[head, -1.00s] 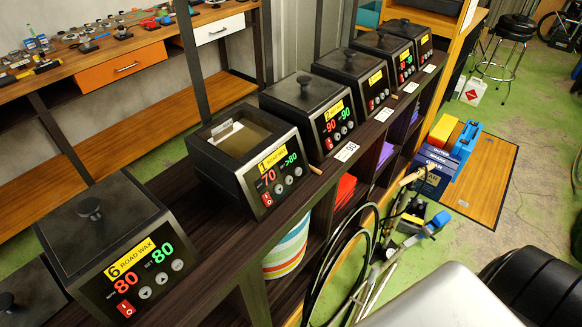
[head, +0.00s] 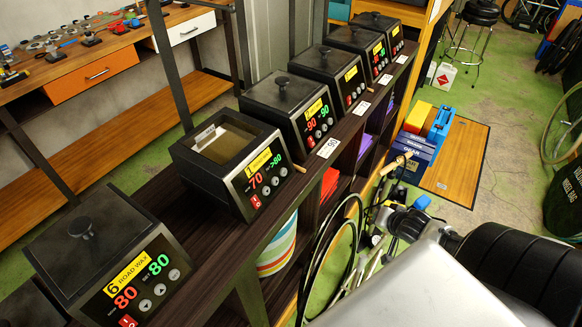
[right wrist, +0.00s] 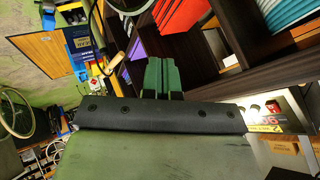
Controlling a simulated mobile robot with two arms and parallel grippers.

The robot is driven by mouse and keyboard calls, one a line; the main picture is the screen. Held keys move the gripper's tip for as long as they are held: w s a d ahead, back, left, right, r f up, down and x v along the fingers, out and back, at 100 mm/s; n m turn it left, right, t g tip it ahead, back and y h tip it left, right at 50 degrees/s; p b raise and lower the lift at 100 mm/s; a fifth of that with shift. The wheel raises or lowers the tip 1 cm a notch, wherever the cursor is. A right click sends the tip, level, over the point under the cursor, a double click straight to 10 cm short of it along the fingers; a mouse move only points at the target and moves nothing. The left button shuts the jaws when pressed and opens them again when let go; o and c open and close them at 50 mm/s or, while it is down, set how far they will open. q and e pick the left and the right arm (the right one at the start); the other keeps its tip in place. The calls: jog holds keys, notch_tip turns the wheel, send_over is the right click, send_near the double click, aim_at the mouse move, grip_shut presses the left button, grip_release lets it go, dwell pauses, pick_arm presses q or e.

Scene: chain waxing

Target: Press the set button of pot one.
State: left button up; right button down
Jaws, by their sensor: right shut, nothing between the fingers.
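Pot one (head: 185,158) is a black box with a yellow "1" label, its top showing tan wax and a pale tag. It stands on the dark shelf in the head view. Its front panel shows a red 70 and a green 80. Several small round buttons (head: 266,190) sit below the digits; which one is the set button is too small to read. My right gripper (right wrist: 160,75) shows green fingers closed together and empty in the right wrist view, pointing toward shelf compartments. The pot's buttons are not visible there. My left gripper is out of view.
Pot six (head: 88,240) stands in front of pot one, and several more lidded pots (head: 285,100) stand behind it along the shelf (head: 225,245). A wooden stick lies by pot one's right edge. A striped bucket (head: 278,250) and a bicycle wheel (head: 325,265) are below.

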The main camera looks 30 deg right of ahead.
jog(key=w+a+r+m+y, duration=0.1)
jog(key=w+a+r, duration=0.1)
jog(key=a+r, duration=0.3)
jog(key=w+a+r+m+t+y+p, duration=0.1)
jog(key=a+r, duration=0.4)
jog(key=r, duration=0.5)
jog(key=w+a+r+m+y, duration=0.1)
jog(key=w+a+r+y, duration=0.2)
jog(key=a+r, duration=0.2)
notch_tip(320, 180, up, 4)
jog(key=shift+w+a+f+p, duration=0.2)
jog(key=shift+a+f+p, duration=0.05)
jog(key=shift+p, duration=0.15)
jog(key=shift+f, duration=0.1)
send_near(284, 172)
jog(key=shift+b+x, duration=0.45)
jog(key=shift+x, duration=3.2)
